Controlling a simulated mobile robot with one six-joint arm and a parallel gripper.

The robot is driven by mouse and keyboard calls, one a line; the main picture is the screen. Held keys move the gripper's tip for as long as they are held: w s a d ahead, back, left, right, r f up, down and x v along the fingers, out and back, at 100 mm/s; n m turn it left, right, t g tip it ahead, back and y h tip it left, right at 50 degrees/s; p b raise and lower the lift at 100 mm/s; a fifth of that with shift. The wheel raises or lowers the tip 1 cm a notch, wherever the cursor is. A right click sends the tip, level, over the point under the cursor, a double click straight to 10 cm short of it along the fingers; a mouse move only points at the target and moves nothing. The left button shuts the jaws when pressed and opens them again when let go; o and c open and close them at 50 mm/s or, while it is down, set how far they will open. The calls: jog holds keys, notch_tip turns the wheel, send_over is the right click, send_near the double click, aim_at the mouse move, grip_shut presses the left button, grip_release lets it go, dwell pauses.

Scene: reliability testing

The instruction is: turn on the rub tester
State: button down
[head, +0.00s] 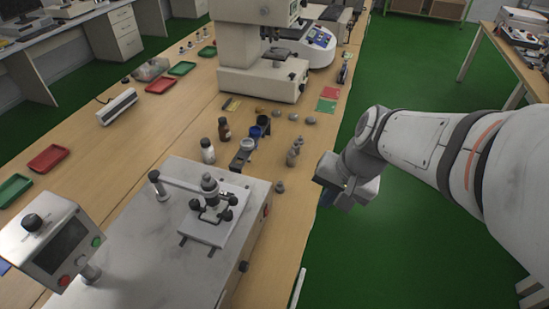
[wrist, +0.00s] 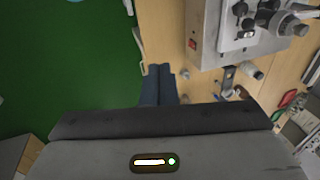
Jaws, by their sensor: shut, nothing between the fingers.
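The rub tester (head: 150,255) is a grey box at the front of the bench, with a rubbing arm and clamp knobs on its top plate. Its control box (head: 50,240) has a dark screen, a red button (head: 64,281) and a green button (head: 96,242). A small red part (head: 265,211) shows on the tester's right-hand side. It also shows in the wrist view (wrist: 192,43). My gripper (head: 332,198) hangs past the bench's right edge, over the green floor, apart from the tester. In the wrist view its fingers (wrist: 159,70) are together and empty.
Small bottles (head: 207,150), cups (head: 247,146) and weights (head: 293,155) stand on the bench (head: 150,135) behind the tester. A large white machine (head: 255,80) stands farther back. The floor (head: 400,235) right of the bench is clear around my gripper.

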aim_at(267, 211)
jog(key=w+f+m+y, duration=0.2)
jog(key=w+f+m, duration=0.4)
jog(key=f+m, duration=0.3)
jog(key=w+a+f+m+y, duration=0.1)
jog(key=w+f+m+y, duration=0.1)
jog(key=w+f+m, duration=0.4)
notch_tip(267, 211, down, 5)
jog(key=m, duration=0.2)
jog(key=shift+w+r+m+t+b, duration=0.15)
jog(key=shift+m+t+b, duration=0.15)
jog(key=shift+m+b, duration=0.1)
jog(key=x, duration=1)
jog(key=shift+a+r, duration=0.1)
jog(key=shift+a, duration=0.05)
jog(key=a, duration=0.1)
jog(key=w+a+p, duration=0.1)
jog(key=a, duration=0.1)
jog(key=shift+w+a+f, duration=0.15)
jog(key=shift+a+f, duration=0.15)
jog(key=shift+a, duration=0.1)
